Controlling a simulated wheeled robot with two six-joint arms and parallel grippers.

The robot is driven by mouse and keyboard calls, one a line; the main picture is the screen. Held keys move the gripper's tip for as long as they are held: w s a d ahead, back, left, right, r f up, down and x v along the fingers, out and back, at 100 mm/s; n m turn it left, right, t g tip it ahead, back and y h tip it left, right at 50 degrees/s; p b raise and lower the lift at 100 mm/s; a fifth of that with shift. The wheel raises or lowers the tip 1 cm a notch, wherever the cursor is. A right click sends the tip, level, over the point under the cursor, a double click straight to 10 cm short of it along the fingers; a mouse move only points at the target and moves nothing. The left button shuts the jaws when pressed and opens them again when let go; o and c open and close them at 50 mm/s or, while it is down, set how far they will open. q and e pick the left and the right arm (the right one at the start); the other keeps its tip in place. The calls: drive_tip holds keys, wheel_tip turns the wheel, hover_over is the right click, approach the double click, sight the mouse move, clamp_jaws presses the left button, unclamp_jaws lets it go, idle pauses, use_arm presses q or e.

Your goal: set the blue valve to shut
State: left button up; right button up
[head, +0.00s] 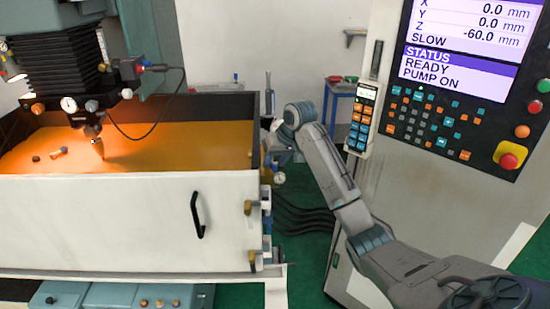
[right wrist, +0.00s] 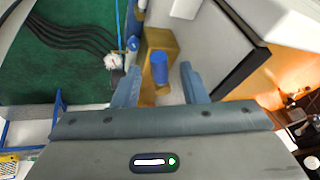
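The blue valve handle (right wrist: 160,68) stands on a brass block (right wrist: 160,42) in the right wrist view. My right gripper (right wrist: 161,85) is open. In that view the blue handle shows in the gap between its two fingers, with space on both sides; I cannot tell how deep it sits. In the head view my right gripper (head: 272,142) is small and partly hidden at the right side of the white tank (head: 120,225), above the side fittings. My left gripper is not in view.
Brass fittings (head: 248,207) sit at the tank's right edge. A round gauge (head: 279,178) and dark hoses (head: 305,219) are beside it. A control cabinet (head: 430,190) stands to the right, its screen reading READY, PUMP ON. Green floor lies between tank and cabinet.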

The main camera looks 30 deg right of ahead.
drive_tip(key=shift+w+f, duration=0.2)
drive_tip(key=shift+f, duration=0.15)
drive_tip(key=shift+s, duration=0.1)
clamp_jaws()
drive_tip(key=shift+a+r+m+h, duration=0.1)
drive_tip(key=shift+a+m+h, duration=0.5)
drive_tip(key=shift+m, duration=0.5)
drive_tip(key=shift+w+a+m+h, duration=0.15)
drive_tip(key=shift+a+m+h, duration=0.05)
drive_tip(key=shift+m, duration=0.4)
drive_tip(key=shift+w+a+m+h, duration=0.15)
drive_tip(key=shift+a+m+h, duration=0.05)
drive_tip(key=shift+m, duration=0.4)
unclamp_jaws()
drive_tip(key=shift+s+d, duration=0.1)
drive_tip(key=shift+d, duration=0.1)
